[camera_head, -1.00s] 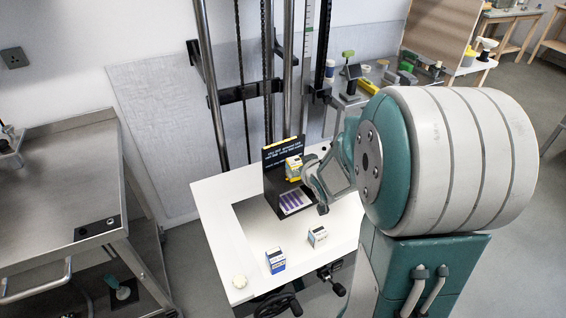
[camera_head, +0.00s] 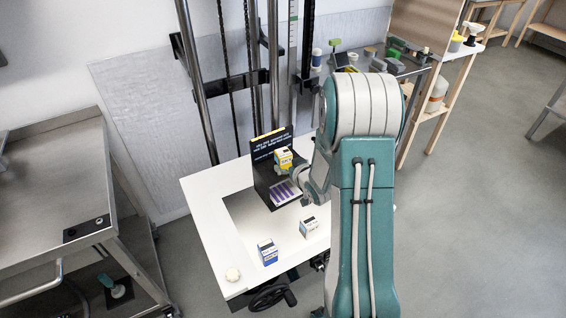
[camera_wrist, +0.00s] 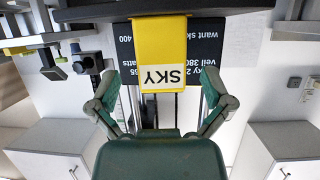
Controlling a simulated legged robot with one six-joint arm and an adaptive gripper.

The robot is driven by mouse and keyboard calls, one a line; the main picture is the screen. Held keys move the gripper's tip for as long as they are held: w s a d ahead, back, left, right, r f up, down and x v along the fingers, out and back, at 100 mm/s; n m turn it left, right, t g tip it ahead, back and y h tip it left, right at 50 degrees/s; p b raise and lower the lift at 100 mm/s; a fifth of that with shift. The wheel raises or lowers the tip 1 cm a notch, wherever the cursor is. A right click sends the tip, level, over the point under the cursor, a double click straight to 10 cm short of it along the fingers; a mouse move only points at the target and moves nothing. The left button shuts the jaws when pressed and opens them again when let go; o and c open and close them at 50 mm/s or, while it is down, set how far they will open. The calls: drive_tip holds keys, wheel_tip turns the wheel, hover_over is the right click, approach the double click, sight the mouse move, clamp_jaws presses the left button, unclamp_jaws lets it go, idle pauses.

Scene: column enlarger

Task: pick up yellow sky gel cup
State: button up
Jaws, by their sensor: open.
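The yellow sky gel cup (camera_head: 283,158) is a small yellow and white box-like cup at the black display stand (camera_head: 262,178) on the white table. In the wrist view the cup (camera_wrist: 163,45) fills the upper middle, its SKY label upside down. My gripper (camera_wrist: 162,95) is open, with one green finger on each side below the cup. The cup lies ahead of the fingertips and does not appear held. In the head view my gripper (camera_head: 300,178) is close to the right of the cup, partly hidden by my arm.
Purple strips lie in the stand's base. Metal columns (camera_head: 198,80) rise behind. A steel cart (camera_head: 50,190) stands left.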

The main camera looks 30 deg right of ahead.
sight(287, 163)
drive_tip(key=x, duration=0.4)
drive_tip(key=shift+s+f, duration=0.15)
drive_tip(key=shift+f, duration=0.1)
drive_tip(key=shift+w+a, duration=0.2)
drive_tip(key=shift+w, duration=0.05)
drive_tip(key=shift+c, duration=1.3)
drive_tip(key=shift+d, duration=0.15)
drive_tip(key=c, duration=1)
